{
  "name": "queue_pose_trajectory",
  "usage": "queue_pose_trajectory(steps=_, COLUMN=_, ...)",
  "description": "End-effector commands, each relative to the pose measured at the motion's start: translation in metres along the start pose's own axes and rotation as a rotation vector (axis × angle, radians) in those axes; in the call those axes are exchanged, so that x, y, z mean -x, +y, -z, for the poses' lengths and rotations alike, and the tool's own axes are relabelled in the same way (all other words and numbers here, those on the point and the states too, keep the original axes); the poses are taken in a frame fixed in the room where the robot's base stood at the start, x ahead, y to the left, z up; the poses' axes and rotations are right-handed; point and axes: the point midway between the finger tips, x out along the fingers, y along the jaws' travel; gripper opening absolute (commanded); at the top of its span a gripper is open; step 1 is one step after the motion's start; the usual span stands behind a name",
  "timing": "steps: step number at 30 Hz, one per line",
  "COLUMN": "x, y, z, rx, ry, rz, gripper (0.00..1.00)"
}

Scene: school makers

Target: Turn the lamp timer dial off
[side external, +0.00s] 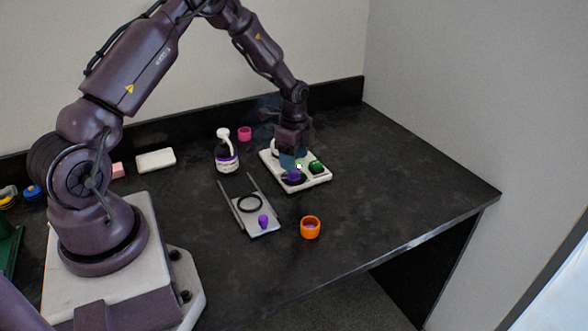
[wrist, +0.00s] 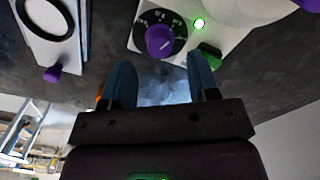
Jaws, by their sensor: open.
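The lamp timer is a white panel (side external: 318,181) on the dark table. It carries a purple dial knob (side external: 293,177) and a green part (side external: 316,167). Contact cannot be told.
A grey slider tray (side external: 267,228) with a black ring and purple knob lies left of the panel. The table's right side is clear.

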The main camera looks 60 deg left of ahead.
Motion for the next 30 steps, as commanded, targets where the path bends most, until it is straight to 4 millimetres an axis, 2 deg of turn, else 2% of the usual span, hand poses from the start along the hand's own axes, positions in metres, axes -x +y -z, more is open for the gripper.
queue_pose_trajectory(steps=3, x=-0.021, y=0.001, z=0.0, rx=0.0, ry=-0.001, rz=-0.002, gripper=0.55)
queue_pose_trajectory(steps=7, x=-0.035, y=0.0, z=0.0, rx=0.001, ry=0.0, rz=0.0, gripper=0.55)
queue_pose_trajectory(steps=19, x=-0.041, y=0.0, z=0.0, rx=0.001, ry=0.0, rz=0.002, gripper=0.55)
queue_pose_trajectory(steps=25, x=-0.041, y=0.0, z=0.0, rx=0.001, ry=0.0, rz=0.002, gripper=0.09)
queue_pose_trajectory(steps=26, x=-0.041, y=0.0, z=0.0, rx=0.001, ry=0.0, rz=0.002, gripper=0.05)
queue_pose_trajectory(steps=30, x=-0.041, y=-0.001, z=0.0, rx=0.004, ry=0.0, rz=0.002, gripper=0.06)
